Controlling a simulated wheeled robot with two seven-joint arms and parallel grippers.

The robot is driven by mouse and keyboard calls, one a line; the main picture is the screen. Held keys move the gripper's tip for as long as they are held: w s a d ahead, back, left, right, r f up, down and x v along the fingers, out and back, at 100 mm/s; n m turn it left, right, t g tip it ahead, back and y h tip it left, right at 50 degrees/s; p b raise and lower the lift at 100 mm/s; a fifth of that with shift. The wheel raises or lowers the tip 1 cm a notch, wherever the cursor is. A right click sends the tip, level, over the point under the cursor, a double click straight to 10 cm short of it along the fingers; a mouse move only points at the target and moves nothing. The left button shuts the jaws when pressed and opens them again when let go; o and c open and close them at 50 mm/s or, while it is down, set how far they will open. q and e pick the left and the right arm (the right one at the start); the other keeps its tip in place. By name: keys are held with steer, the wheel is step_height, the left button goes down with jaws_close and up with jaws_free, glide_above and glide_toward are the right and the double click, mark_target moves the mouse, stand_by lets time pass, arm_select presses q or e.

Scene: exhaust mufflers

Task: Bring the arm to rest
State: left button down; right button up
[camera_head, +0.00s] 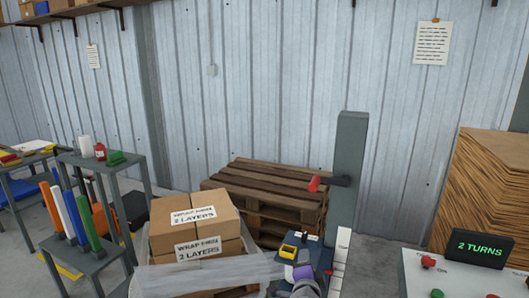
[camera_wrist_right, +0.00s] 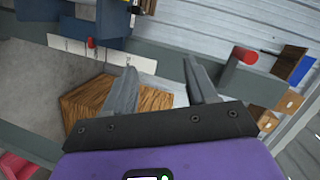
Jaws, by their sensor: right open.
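My right gripper (camera_wrist_right: 160,80) is open in the right wrist view, with two grey fingers spread apart and nothing between them. Its purple body fills the bottom of that view. In the head view a small purple and grey part of my right arm (camera_head: 303,272) shows at the bottom edge, right of the wrapped boxes; its fingers cannot be made out there. My left gripper is not in view.
Labelled cartons (camera_head: 194,220) with clear film around their lower part stand at front centre. A grey post (camera_head: 350,185) with a red-tipped arm (camera_head: 314,184) rises behind. Stacked pallets (camera_head: 265,185), side tables (camera_head: 105,160) and a "2 TURNS" display (camera_head: 478,249) surround them.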

steer(key=s+f+n+g+y+p, duration=0.1)
steer(key=s+f+n+g+y, duration=0.25)
steer(key=f, duration=0.75)
steer(key=s+f+n+g, duration=0.2)
steer(key=s+f+n, duration=0.3)
steer(key=f, duration=0.7)
steer(key=s+a+f+n+g+y, duration=0.1)
steer(key=s+f+g, duration=0.2)
steer(key=s, duration=0.5)
steer(key=s+f+n+g+y+p, duration=0.1)
steer(key=s+f+n+g, duration=0.1)
steer(key=s+f, duration=0.4)
steer(key=s+a+f+n+g+y, duration=0.1)
steer(key=s+f+g, duration=0.3)
steer(key=s, duration=0.8)
steer(key=shift+a+f+n, duration=0.15)
steer(key=shift+a+n, duration=0.15)
steer(key=shift+n, duration=0.05)
